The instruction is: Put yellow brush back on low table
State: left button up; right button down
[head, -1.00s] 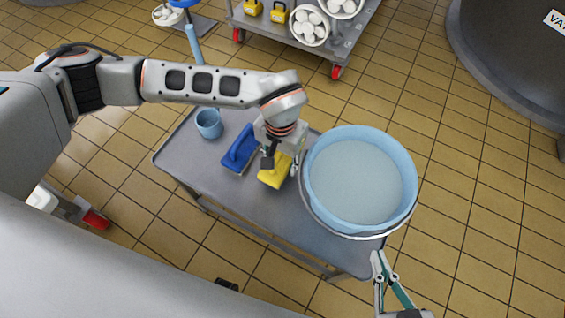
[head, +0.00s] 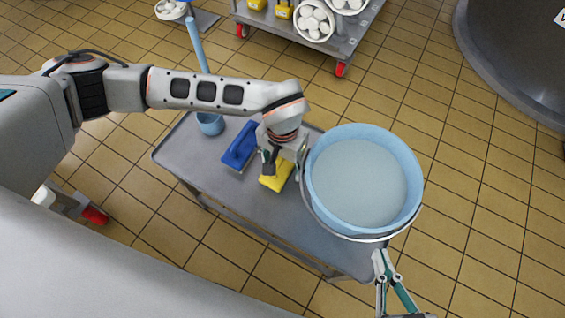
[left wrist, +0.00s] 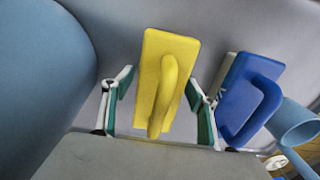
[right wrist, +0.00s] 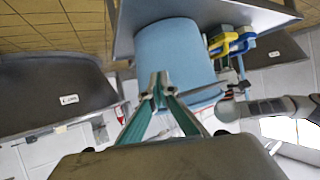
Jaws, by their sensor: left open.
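The yellow brush (head: 273,183) lies on the low grey table (head: 235,192), between the blue brush (head: 240,147) and the large light-blue tub (head: 361,187). In the left wrist view the yellow brush (left wrist: 160,70) has its handle toward the camera. My left gripper (head: 282,170) is over it, open, with a finger on each side and visible gaps to the brush. The gripper partly hides the brush in the head view. My right gripper (head: 381,254) is by the front of the tub, its fingertips together; the right wrist view shows them (right wrist: 158,88) in front of the tub.
A light-blue cup-shaped holder (head: 209,125) with a long handle stands at the table's left. A cart (head: 336,46) with white-filled buckets is behind. A dark vat (head: 510,60) is at the far right. The table's front left is bare.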

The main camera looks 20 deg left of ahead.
pick_arm(q)
jog(key=shift+r, duration=0.1)
jog(key=r, duration=0.1)
jog(key=r+p, duration=0.1)
jog(key=r, duration=0.2)
jog(key=shift+w+r, duration=0.1)
jog(key=shift+w, duration=0.15)
notch_tip(320, 180, up, 7)
jog(key=p, duration=0.2)
jog(key=shift+s+r+p, duration=0.15)
jog(key=shift+p, duration=0.15)
jog(key=shift+s+r, duration=0.1)
jog(key=shift+r, duration=0.25)
pick_arm(e)
jog(key=shift+n+g+h, duration=0.4)
jog(key=shift+n+g, duration=0.1)
jog(key=s+d+f, duration=0.1)
jog(key=d+f, duration=0.1)
jog(key=d, duration=0.1)
jog(key=shift+s+f, duration=0.25)
jog(key=shift+s, duration=0.1)
jog(key=shift+w+a+r, duration=0.1)
jog(key=shift+w+r, duration=0.1)
jog(key=shift+r, duration=0.05)
